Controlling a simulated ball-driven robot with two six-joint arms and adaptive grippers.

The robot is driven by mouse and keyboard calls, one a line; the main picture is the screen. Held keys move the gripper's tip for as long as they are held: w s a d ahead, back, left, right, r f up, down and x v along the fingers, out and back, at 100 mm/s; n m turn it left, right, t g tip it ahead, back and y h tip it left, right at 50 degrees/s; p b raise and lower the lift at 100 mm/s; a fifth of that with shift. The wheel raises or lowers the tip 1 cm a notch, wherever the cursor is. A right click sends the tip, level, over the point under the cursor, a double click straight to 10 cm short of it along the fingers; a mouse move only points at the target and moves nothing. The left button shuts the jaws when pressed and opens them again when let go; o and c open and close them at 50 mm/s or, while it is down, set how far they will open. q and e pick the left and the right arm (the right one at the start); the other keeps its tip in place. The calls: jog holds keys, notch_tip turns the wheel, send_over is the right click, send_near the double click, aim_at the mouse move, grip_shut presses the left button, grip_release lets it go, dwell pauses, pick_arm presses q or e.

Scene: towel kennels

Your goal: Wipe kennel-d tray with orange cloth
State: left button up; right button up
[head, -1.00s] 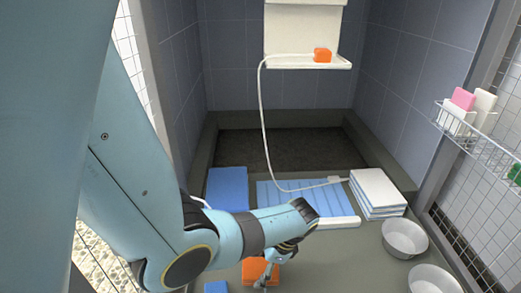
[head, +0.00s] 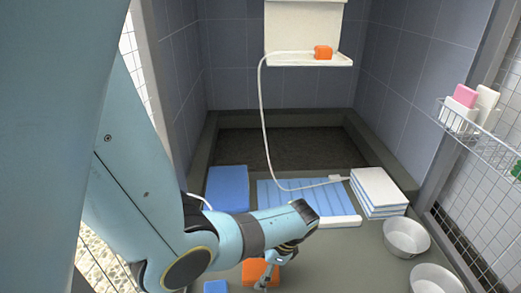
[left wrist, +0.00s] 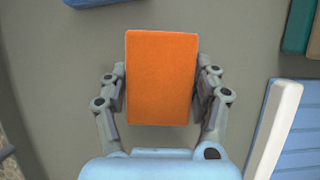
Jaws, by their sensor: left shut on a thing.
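The orange cloth (left wrist: 161,78) is a flat folded rectangle between the two fingers of my left gripper (left wrist: 161,85) in the left wrist view. The fingers close on its two long sides. In the head view the orange cloth (head: 256,272) shows near the bottom centre, partly behind my left gripper (head: 268,275). I cannot tell whether it touches the grey surface. A light blue ribbed tray-like panel (head: 300,197) lies beyond, with a white strip along its front edge. No label shows which kennel or tray is kennel-d. My right gripper is not in view.
A blue folded cloth (head: 228,188) lies left of the panel and a white folded stack (head: 376,188) to its right. Two metal bowls (head: 406,237) stand at right. A white cable crosses the panel. A wire basket (head: 470,125) hangs on the right wall.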

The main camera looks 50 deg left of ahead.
pick_arm(q)
jog(key=shift+f, duration=0.95)
jog(key=shift+s+d+r+p, duration=0.15)
jog(key=shift+s+d+p, duration=0.7)
jog(key=shift+d, duration=0.4)
jog(key=shift+s+d+f+p, duration=0.15)
jog(key=shift+s+d+p, duration=0.1)
jog(key=shift+s+d, duration=0.6)
jog(key=shift+s+d+f+p, duration=0.1)
jog(key=shift+s+d+p, duration=0.15)
jog(key=shift+s+d, duration=0.55)
jog(key=shift+w+r, duration=0.1)
jog(key=shift+w+a, duration=1.25)
jog(key=shift+a, duration=0.25)
jog(key=shift+w+a+b, duration=0.55)
jog(key=shift+w+a, duration=0.25)
jog(key=shift+a, duration=0.25)
jog(key=shift+w+a, duration=0.35)
jog(key=shift+a, duration=0.05)
